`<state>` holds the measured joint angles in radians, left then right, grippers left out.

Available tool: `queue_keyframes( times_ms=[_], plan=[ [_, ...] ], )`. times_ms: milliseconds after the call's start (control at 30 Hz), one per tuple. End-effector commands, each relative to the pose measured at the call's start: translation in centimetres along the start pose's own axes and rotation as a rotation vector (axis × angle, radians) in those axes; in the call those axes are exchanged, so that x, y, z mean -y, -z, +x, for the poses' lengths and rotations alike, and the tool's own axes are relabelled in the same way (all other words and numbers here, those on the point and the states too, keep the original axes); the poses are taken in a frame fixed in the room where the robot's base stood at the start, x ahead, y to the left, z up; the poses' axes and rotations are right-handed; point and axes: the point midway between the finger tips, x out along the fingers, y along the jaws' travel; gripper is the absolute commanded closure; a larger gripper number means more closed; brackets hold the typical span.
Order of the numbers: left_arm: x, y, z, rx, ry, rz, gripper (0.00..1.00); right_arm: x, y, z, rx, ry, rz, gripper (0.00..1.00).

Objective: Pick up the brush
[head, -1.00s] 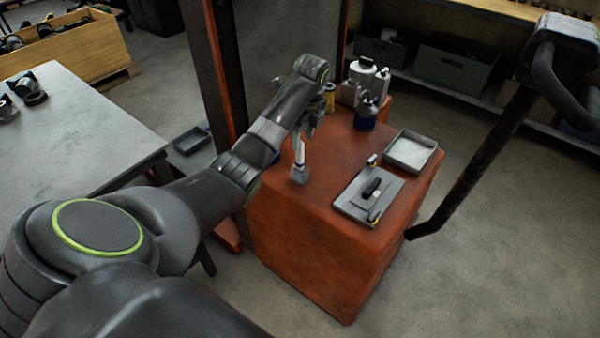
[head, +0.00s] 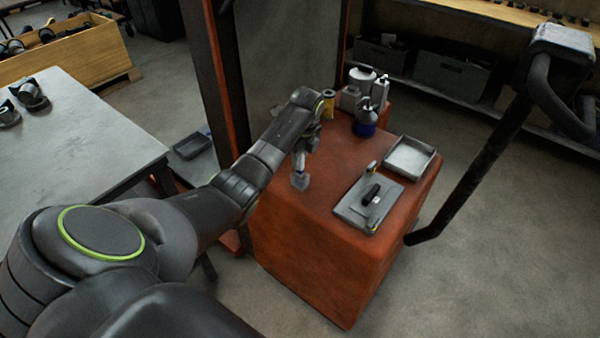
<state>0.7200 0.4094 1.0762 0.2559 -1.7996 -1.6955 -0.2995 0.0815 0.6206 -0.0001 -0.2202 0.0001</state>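The brush (head: 300,180) appears to be the upright item near the left edge of the orange cabinet top, with a light handle and a grey block-like lower end. Its lower end shows just below my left gripper (head: 301,155). The fingers are at the handle and cover most of it. They are small and dark here, so I cannot tell whether they are shut on it or only around it. My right gripper is out of view.
On the orange cabinet (head: 335,205) are a grey plate (head: 352,212) with a black-handled tool, an empty shallow tray (head: 410,157), a blue-based can (head: 366,122) and a yellow spool-like item (head: 328,103). A grey table (head: 85,125) stands left; a dark post (head: 480,155) stands right.

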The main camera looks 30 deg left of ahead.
Motion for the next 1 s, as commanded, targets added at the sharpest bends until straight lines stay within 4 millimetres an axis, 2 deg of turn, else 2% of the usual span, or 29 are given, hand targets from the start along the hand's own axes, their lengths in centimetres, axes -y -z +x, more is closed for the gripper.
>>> queue_keyframes(
  times_ms=[33,100,333,433,567,767,833,1000],
  plan=[
    [0.0,0.0,0.0,0.0,0.0,0.0,0.93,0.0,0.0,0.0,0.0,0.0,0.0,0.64],
    [0.0,0.0,0.0,0.0,0.0,0.0,1.0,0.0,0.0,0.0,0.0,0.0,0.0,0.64],
    [0.0,0.0,-0.1,0.0,0.001,0.0,1.0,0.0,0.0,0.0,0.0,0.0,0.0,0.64],
    [0.1,-0.1,-0.7,0.001,0.004,0.0,1.0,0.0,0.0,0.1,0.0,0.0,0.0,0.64],
    [0.1,-0.3,-2.8,0.001,0.007,0.0,1.0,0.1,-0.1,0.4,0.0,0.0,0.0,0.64],
    [0.2,-0.9,-7.3,0.001,0.007,0.0,1.0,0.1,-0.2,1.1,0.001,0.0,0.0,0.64],
    [0.0,-1.1,-8.8,0.0,0.001,0.0,1.0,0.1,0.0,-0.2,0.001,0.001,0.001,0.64],
    [0.0,-1.2,-9.8,0.0,0.0,0.0,1.0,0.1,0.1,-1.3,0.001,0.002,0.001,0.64]
  ],
)
